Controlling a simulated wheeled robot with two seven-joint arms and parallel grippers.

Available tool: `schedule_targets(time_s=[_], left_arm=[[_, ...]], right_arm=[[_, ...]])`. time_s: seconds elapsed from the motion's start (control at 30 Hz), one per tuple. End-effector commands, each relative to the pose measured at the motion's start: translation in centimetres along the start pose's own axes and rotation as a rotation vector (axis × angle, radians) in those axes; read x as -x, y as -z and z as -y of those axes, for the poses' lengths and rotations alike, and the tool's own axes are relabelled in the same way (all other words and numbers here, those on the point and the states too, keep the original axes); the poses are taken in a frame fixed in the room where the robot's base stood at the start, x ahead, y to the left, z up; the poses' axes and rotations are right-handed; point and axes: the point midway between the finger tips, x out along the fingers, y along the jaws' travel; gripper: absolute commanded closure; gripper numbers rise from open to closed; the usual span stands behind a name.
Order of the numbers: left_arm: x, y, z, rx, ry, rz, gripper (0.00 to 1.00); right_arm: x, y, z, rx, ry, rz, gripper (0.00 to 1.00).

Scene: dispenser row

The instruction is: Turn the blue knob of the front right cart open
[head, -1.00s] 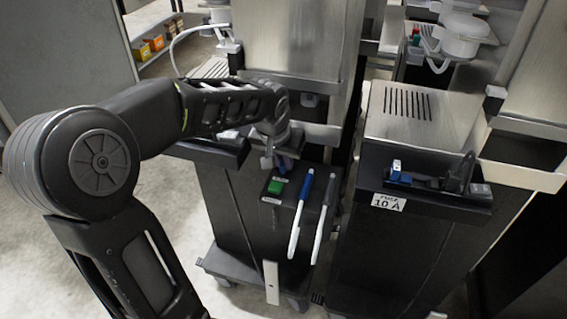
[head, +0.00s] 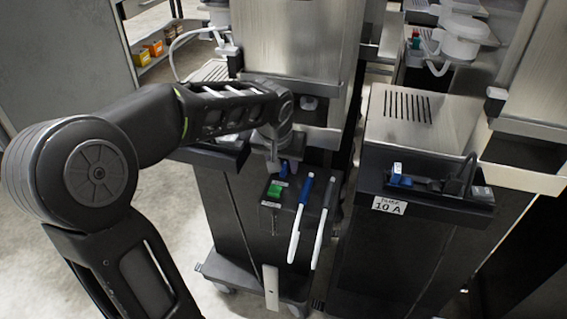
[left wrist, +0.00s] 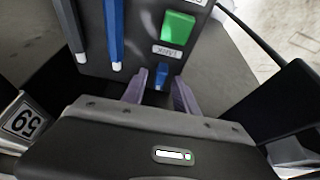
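A small blue knob (head: 284,168) sits on the dark front panel of the middle cart (head: 230,215), behind a green button (head: 274,190). In the left wrist view the blue knob (left wrist: 161,78) shows between the two finger tips. My left gripper (head: 274,160) is right at the knob, partly hidden by its own wrist. In the left wrist view my left gripper (left wrist: 161,82) is open, with a finger on each side of the knob; contact is not clear. My right gripper is not in view.
Bare floor (head: 170,225) lies left of the middle cart.

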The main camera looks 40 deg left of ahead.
Motion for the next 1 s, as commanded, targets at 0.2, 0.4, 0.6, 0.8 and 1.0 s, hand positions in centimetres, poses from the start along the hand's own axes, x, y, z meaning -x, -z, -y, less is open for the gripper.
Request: schedule_targets(time_s=[0.2, 0.4, 0.6, 0.8, 1.0], left_arm=[[2.1, 0.1, 0.0, 0.0, -0.001, -0.004, 0.65], [5.5, 0.1, 0.0, 0.0, -0.001, -0.004, 0.65], [7.5, 0.1, 0.0, 0.001, 0.0, -0.001, 0.65], [7.8, 0.0, 0.0, 0.0, 0.0, -0.001, 0.65], [7.7, 0.0, 0.0, 0.0, 0.0, -0.001, 0.65]], right_arm=[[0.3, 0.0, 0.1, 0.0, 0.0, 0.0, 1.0], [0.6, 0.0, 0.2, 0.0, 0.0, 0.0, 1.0], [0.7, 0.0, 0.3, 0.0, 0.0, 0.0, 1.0], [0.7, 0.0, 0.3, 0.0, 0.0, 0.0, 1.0], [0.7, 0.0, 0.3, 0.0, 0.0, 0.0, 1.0]])
